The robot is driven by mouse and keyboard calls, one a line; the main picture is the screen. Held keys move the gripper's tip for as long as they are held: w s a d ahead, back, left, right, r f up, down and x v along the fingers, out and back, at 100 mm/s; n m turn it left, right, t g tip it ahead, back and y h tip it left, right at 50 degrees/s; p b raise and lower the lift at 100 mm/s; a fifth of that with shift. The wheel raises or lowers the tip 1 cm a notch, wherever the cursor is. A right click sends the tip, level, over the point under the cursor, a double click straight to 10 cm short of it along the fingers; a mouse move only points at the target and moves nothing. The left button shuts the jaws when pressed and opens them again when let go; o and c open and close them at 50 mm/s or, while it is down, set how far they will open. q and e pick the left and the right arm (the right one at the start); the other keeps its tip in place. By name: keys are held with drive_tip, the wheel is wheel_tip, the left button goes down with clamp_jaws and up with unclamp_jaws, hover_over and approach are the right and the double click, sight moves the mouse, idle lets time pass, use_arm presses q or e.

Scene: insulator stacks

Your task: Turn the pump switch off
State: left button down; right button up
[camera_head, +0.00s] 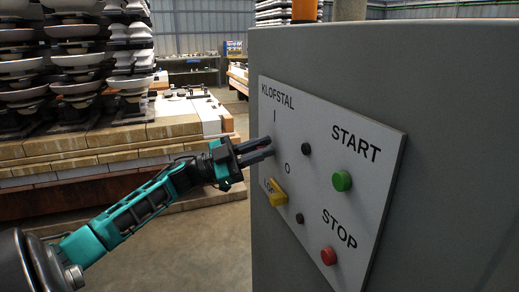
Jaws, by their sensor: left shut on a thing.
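A pale control panel (326,205) on the grey cabinet carries the marks KLOFSTAL, I and O. A yellow block-like control (275,192) with small, unreadable lettering sits low on its left, just below the O. I cannot tell for sure which control is the pump switch. My left gripper (271,147) reaches in from the left at the panel's left edge, between the I and the O and above the yellow control. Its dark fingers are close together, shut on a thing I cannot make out. My right gripper is not in view.
A green START button (342,181) and a red STOP button (328,256) sit to the right on the panel. Two small dark knobs are beside them. Wooden pallets (110,150) and stacked insulators (77,60) stand at the left. The floor (190,245) left of the cabinet is clear.

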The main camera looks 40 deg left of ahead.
use_arm(q)
drive_tip(key=m+g, duration=0.1)
drive_tip(key=m, duration=0.1)
drive_tip(key=m+g, duration=0.1)
drive_tip(key=m, duration=0.1)
drive_tip(key=m+g+b, duration=0.1)
drive_tip(key=m, duration=0.2)
drive_tip(key=shift+s+d+f+h, duration=0.15)
drive_tip(key=shift+d+f+h, duration=0.1)
drive_tip(key=shift+f+h, duration=0.15)
drive_tip(key=m, duration=0.2)
drive_tip(key=m+g, duration=0.1)
drive_tip(key=m+g+y+b, duration=0.1)
drive_tip(key=m, duration=0.1)
drive_tip(key=shift+d+f+m, duration=0.15)
drive_tip(key=shift+f+m, duration=0.15)
drive_tip(key=shift+f, duration=0.1)
drive_tip(key=c, duration=1.2)
unclamp_jaws()
drive_tip(key=shift+o, duration=0.2)
drive_tip(key=shift+s, duration=0.1)
drive_tip(key=v, duration=1.3)
